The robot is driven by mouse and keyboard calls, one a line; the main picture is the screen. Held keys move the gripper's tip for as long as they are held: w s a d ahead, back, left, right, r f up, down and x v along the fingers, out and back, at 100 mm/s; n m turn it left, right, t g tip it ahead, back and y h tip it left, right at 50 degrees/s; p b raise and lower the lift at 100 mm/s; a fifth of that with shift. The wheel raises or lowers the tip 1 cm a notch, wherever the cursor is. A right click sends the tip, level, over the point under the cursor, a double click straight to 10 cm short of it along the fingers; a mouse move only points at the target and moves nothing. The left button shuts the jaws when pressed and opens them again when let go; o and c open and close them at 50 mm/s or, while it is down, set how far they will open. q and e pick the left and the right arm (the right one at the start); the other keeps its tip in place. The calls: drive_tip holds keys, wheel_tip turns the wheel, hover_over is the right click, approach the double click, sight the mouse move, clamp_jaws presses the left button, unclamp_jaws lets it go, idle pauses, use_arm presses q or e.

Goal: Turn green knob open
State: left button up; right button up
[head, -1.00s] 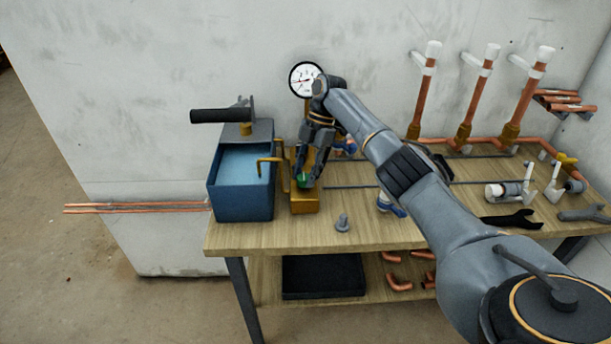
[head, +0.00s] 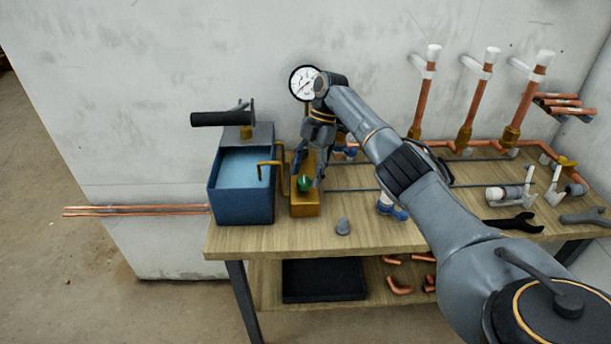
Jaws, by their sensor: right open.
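The green knob (head: 304,184) sits on top of a brass block (head: 306,208) beside the blue water tank (head: 243,204), on the left part of the workbench. My right gripper (head: 309,178) points down over the knob with its fingers spread to either side. It is open, and the knob shows between the fingers; I cannot tell whether a finger touches it. A round pressure gauge (head: 304,83) stands behind the gripper, its lower part hidden by my arm. My left gripper is not in view.
The tank has a black pump handle (head: 219,118) at its back left. A grey plug (head: 343,227) stands near the bench front. Upright copper pipes (head: 468,100) rise at the back right, and a dark wrench (head: 513,223) lies on the right. The front strip of the bench (head: 290,238) is mostly clear.

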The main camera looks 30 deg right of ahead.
drive_tip(key=v, duration=0.6)
drive_tip(key=shift+r, duration=0.15)
